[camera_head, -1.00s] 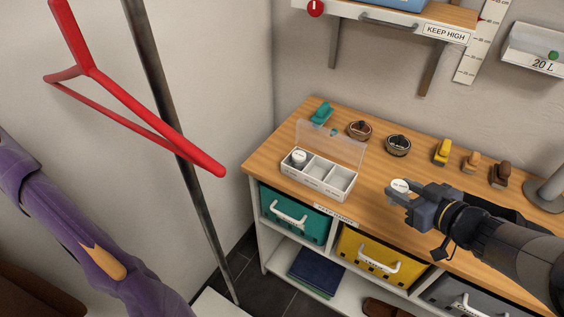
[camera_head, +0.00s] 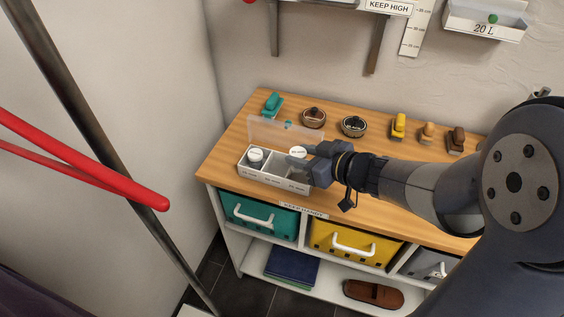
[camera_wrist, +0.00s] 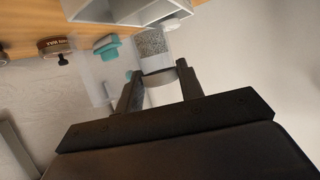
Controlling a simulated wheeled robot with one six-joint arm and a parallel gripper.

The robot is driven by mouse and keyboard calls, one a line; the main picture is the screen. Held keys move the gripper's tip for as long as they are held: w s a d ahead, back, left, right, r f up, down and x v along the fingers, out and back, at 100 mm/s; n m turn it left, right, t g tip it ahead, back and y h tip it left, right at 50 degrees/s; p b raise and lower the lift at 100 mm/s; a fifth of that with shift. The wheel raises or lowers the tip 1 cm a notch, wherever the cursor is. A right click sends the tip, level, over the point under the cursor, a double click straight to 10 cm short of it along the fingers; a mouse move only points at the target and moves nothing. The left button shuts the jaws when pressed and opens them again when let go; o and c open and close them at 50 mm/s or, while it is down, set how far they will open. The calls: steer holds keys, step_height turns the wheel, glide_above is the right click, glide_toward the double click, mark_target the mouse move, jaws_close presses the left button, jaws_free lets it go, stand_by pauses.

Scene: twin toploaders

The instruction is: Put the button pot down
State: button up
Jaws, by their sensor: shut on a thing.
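The button pot (camera_head: 298,152), with a round white lid, is held between the fingertips of my gripper (camera_head: 308,154). In the wrist view the pot shows a clear body with grey speckled contents (camera_wrist: 153,45), between the two fingers (camera_wrist: 158,75). My gripper is shut on it over the back edge of the white compartment box (camera_head: 262,176), around its middle and right compartments. Its exact height above the box is hard to tell. The box's clear lid stands open behind it. Another white-lidded pot (camera_head: 254,156) sits in the left compartment.
A teal stapler-like item (camera_head: 272,104), two round tins (camera_head: 313,117) and several small stamps (camera_head: 398,127) stand along the back of the wooden counter (camera_head: 235,138). A red hanger (camera_head: 90,165) and a metal pole (camera_head: 95,140) are at the left. A shelf overhangs the back.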

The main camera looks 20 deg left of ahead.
steer(key=w+a, duration=0.3)
steer(key=a, duration=0.3)
steer(key=shift+d+f+b, duration=0.2)
steer(key=shift+f+b, duration=1)
steer(key=shift+f, duration=2.3)
steer(key=shift+f, duration=0.25)
steer(key=o, duration=0.7)
steer(key=shift+r, duration=0.1)
